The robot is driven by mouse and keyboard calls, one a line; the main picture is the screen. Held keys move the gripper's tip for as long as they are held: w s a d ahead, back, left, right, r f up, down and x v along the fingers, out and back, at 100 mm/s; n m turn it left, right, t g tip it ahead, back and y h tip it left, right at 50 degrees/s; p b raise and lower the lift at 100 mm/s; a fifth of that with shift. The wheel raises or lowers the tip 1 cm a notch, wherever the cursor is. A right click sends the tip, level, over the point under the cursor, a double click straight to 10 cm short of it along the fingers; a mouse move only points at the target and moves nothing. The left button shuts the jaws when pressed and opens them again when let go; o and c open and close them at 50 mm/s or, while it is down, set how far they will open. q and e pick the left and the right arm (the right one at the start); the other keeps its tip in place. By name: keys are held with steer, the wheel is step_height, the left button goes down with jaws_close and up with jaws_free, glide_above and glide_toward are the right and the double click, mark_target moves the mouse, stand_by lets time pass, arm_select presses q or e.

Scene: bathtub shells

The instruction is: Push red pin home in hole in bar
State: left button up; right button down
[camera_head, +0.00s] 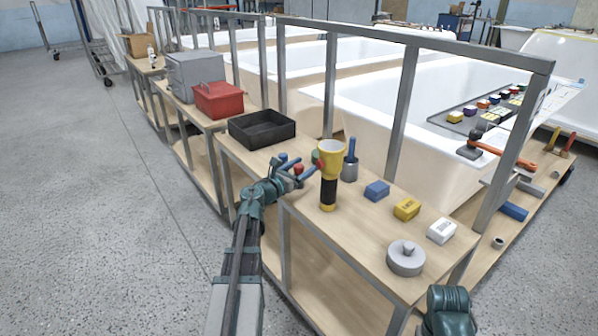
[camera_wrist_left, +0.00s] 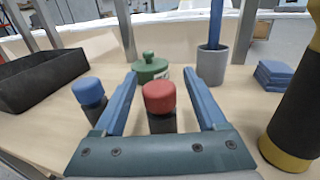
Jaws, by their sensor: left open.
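A red pin (camera_wrist_left: 160,97) with a round cap and dark lower part stands between the two blue fingers of my left gripper (camera_wrist_left: 160,74) in the left wrist view. The fingers are open, with gaps on both sides of the cap. In the head view my left gripper (camera_head: 307,164) is low over the near workbench, around the red pin (camera_head: 298,169). A blue-capped pin (camera_wrist_left: 88,91) stands just left of the fingers. The gripper body hides the foot of the red pin, and I cannot make out the bar or hole.
A yellow and black flashlight (camera_head: 328,175) stands close right of my left gripper. A green knobbed object (camera_wrist_left: 150,68) and a grey cup (camera_wrist_left: 212,66) with a blue rod are beyond the fingertips. A black tray (camera_head: 262,129) is to the left. Blue, yellow and white blocks lie right.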

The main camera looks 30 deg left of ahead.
arm_select(q)
steer(key=shift+w, duration=0.45)
jaws_close()
steer(key=shift+r, duration=0.1)
step_height(320, 180, up, 10)
steer(key=p, duration=1)
